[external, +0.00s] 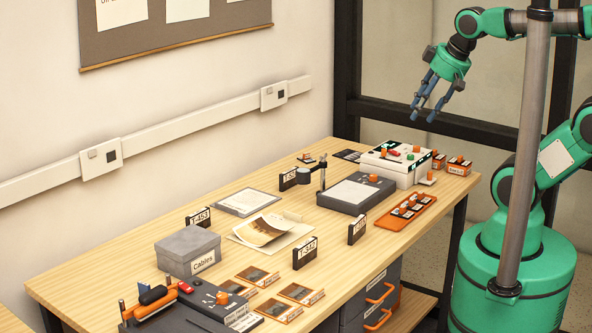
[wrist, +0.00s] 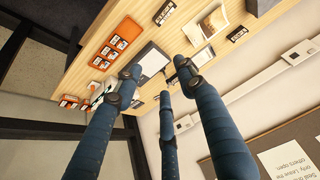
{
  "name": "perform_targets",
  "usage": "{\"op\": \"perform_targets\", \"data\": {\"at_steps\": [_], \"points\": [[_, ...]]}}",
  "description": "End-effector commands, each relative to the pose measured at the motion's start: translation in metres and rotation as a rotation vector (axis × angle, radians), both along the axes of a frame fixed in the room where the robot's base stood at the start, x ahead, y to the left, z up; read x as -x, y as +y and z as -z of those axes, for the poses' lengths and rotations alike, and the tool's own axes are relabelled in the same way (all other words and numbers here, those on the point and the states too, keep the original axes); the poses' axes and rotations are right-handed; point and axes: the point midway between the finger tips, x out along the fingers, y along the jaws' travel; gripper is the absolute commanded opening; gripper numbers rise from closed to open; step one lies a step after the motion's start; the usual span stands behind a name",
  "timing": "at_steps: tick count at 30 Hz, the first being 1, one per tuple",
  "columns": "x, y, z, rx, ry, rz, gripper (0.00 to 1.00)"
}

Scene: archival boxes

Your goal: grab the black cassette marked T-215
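Several small black cassettes with white labels stand on the wooden table in the external view. One near the wall reads T-453 (external: 198,217) and one nearer the front reads T-342 (external: 305,252). Another black cassette (external: 357,229) stands right of that one, and a further black cassette (external: 288,180) stands toward the back; I cannot read their labels clearly, so I cannot tell which is T-215. My gripper (external: 424,112) is raised above the table's far right end, its blue fingers spread and empty. In the wrist view the open fingers (wrist: 160,78) point toward the table, touching nothing.
A grey Cables box (external: 188,252), a photograph on paper (external: 263,230), a dark grey device with a post (external: 355,194), an orange tray (external: 405,212) and a white device (external: 395,165) occupy the table (external: 225,285). Orange-framed pieces and a tool tray lie at the front.

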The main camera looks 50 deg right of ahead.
Motion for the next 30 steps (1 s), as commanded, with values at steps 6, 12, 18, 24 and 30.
{"op": "perform_targets", "data": {"at_steps": [6,12,18,24,30], "points": [[0.0,0.0,0.0,0.0,0.0,0.0,0.42],[0.0,0.0,0.0,0.0,0.0,0.0,0.42],[-0.003,0.001,0.0,0.008,0.006,-0.016,0.42],[-0.02,0.004,0.005,0.055,0.042,-0.119,0.42],[-0.054,0.01,0.019,0.142,0.11,-0.33,0.42]]}}
